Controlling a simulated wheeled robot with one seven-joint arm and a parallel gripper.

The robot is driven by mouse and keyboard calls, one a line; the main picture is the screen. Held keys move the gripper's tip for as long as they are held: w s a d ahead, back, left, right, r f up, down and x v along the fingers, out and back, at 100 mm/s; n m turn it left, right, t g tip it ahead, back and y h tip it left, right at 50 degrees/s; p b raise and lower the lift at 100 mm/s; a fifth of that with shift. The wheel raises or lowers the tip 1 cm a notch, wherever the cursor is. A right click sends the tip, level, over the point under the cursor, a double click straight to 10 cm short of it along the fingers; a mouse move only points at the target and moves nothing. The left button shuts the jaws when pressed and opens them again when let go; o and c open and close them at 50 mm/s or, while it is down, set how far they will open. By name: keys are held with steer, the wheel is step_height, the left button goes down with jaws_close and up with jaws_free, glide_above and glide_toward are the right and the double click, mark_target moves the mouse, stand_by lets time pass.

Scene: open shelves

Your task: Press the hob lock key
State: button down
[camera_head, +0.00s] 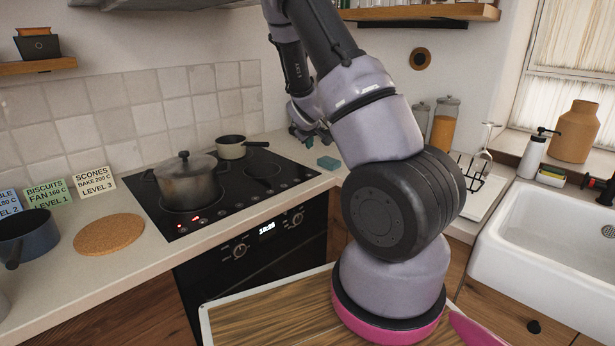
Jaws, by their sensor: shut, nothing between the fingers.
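The black hob (232,192) is set in the counter at left centre. Small touch keys run along its front edge, and red lights (187,222) glow at the front left. I cannot tell which key is the lock key at this size. A lidded steel pot (187,181) stands on the front left of the hob and a cream saucepan (230,148) at the back. My gripper (322,136) is shut and empty, above the counter near the hob's right back corner. It is small in view and partly hidden by my arm.
A teal block (328,163) lies on the counter right of the hob, close below my gripper. Glass jars (445,124) stand behind my arm. A cork mat (109,234) and blue pan (25,237) are at left. A white sink (555,240) is at right. The hob's front strip is clear.

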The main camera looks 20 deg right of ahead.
steer(key=shift+f, duration=0.1)
glide_toward(310, 174)
steer(key=shift+w+d+f, duration=0.4)
steer(key=shift+w+f, duration=0.05)
steer(key=shift+w, duration=0.3)
steer(key=shift+w+d+f, duration=0.4)
steer(key=shift+w+f, duration=0.05)
steer(key=shift+w, duration=0.35)
steer(key=shift+w+d+f, duration=0.35)
steer(key=shift+w+f, duration=0.1)
steer(key=shift+w, duration=0.3)
steer(key=shift+f, duration=0.4)
steer(key=shift+f, duration=0.2)
stand_by(0.6)
steer(key=shift+s+f, duration=0.25)
steer(key=shift+f, duration=0.15)
stand_by(0.5)
steer(key=shift+r, duration=0.15)
steer(key=shift+w+r, duration=0.15)
steer(key=shift+r, duration=0.55)
